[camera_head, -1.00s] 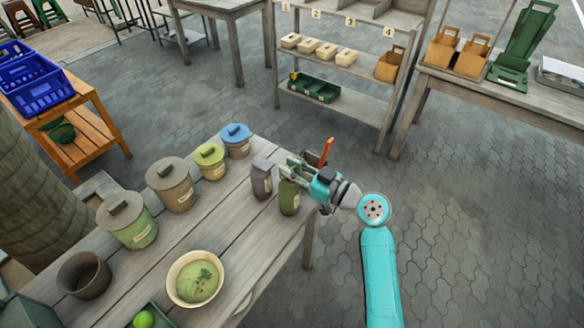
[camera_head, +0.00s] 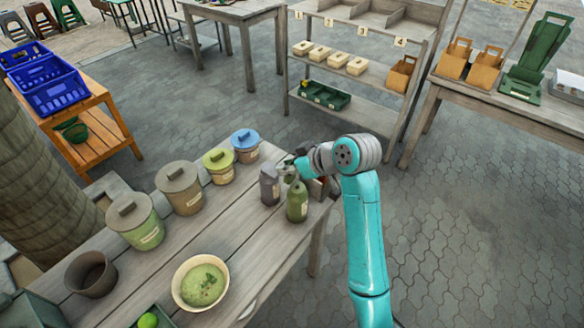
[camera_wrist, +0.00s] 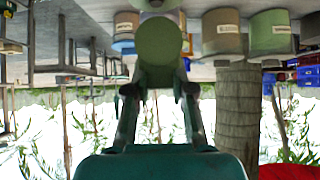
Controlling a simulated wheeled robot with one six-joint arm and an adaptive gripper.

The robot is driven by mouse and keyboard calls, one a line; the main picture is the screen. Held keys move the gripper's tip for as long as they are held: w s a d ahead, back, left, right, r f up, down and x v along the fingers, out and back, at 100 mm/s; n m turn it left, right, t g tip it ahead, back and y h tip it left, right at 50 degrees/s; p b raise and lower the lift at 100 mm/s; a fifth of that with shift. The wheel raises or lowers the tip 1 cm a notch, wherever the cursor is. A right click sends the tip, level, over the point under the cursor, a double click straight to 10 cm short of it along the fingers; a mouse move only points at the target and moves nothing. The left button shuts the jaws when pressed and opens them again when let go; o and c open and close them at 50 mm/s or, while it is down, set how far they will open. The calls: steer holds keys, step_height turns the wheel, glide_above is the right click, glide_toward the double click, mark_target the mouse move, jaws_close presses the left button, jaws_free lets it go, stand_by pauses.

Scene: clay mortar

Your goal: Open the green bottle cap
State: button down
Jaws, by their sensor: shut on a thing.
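The green bottle (camera_head: 297,207) stands upright near the right edge of the wooden table, close beside a grey-purple bottle (camera_head: 269,187). My gripper (camera_head: 291,172) is at the top of the green bottle, reaching in from the right. In the wrist view, which is upside down, the green bottle's round body (camera_wrist: 158,40) lies beyond the fingertips. My gripper (camera_wrist: 159,88) is shut around its narrow top there. The cap is mostly hidden by the fingers, so I cannot tell if it has turned.
Lidded pots stand along the table's far side: green (camera_head: 135,222), brown (camera_head: 180,188), yellow-green (camera_head: 219,168) and blue-lidded (camera_head: 245,147). A bowl of green paste (camera_head: 201,283) and a dark cup (camera_head: 91,274) are nearer. Paved floor is free on the right.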

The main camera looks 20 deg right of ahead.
steer(key=shift+w+a+f+g+h, duration=0.1)
steer(key=shift+w+a+g+h, duration=0.1)
steer(key=shift+g+h, duration=0.15)
steer(key=shift+g, duration=0.25)
steer(key=c, duration=1)
jaws_free()
steer(key=shift+o, duration=0.2)
steer(key=v, duration=0.7)
steer(key=shift+s+d, duration=0.1)
steer(key=shift+d, duration=0.1)
